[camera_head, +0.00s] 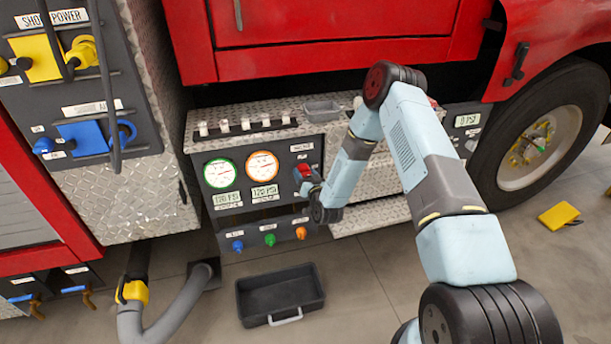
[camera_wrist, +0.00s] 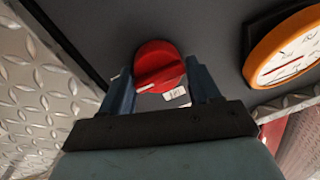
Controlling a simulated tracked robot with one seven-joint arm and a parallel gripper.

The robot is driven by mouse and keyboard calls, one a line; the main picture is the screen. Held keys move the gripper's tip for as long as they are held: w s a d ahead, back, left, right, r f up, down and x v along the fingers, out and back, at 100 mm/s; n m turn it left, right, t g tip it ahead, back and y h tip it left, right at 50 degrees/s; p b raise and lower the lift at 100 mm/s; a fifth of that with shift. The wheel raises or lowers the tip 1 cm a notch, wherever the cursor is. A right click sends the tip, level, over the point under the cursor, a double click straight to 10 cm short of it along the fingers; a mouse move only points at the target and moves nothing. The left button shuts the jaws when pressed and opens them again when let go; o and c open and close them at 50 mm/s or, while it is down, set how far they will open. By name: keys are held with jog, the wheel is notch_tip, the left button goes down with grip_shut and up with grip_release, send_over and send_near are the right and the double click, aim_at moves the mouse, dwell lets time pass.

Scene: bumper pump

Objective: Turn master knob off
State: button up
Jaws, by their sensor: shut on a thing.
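The red master knob (camera_wrist: 158,66) is on the dark pump panel (camera_wrist: 215,40). It is round with a raised grip and a white pointer line, and a small white label sits beside it, too small to read surely. In the head view the knob (camera_head: 302,170) is at the panel's right side, partly hidden by my wrist. My gripper (camera_wrist: 160,78) is shut on the knob, with one blue-grey finger on either side of it. The gripper also shows in the head view (camera_head: 304,180), against the panel.
A green-rimmed gauge (camera_head: 219,173) and an orange-rimmed gauge (camera_head: 262,166) are left of the knob. Blue, green and orange small knobs (camera_head: 270,240) sit below. A black tray (camera_head: 280,294) lies on the floor. A grey hose (camera_head: 180,300) runs at the lower left.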

jog(key=shift+w+d+n, duration=0.1)
jog(key=shift+d+n, duration=0.2)
jog(key=shift+c, duration=0.3)
jog(key=n, duration=0.8)
jog(key=shift+a+h, duration=0.2)
jog(key=shift+h, duration=0.2)
jog(key=n, duration=0.4)
jog(key=shift+a+r, duration=0.1)
jog(key=shift+a, duration=0.05)
jog(key=n, duration=0.4)
jog(key=shift+a+h, duration=0.2)
jog(key=shift+h, duration=0.2)
jog(key=shift+n, duration=0.3)
jog(key=o, duration=0.9)
jog(key=shift+o, duration=0.2)
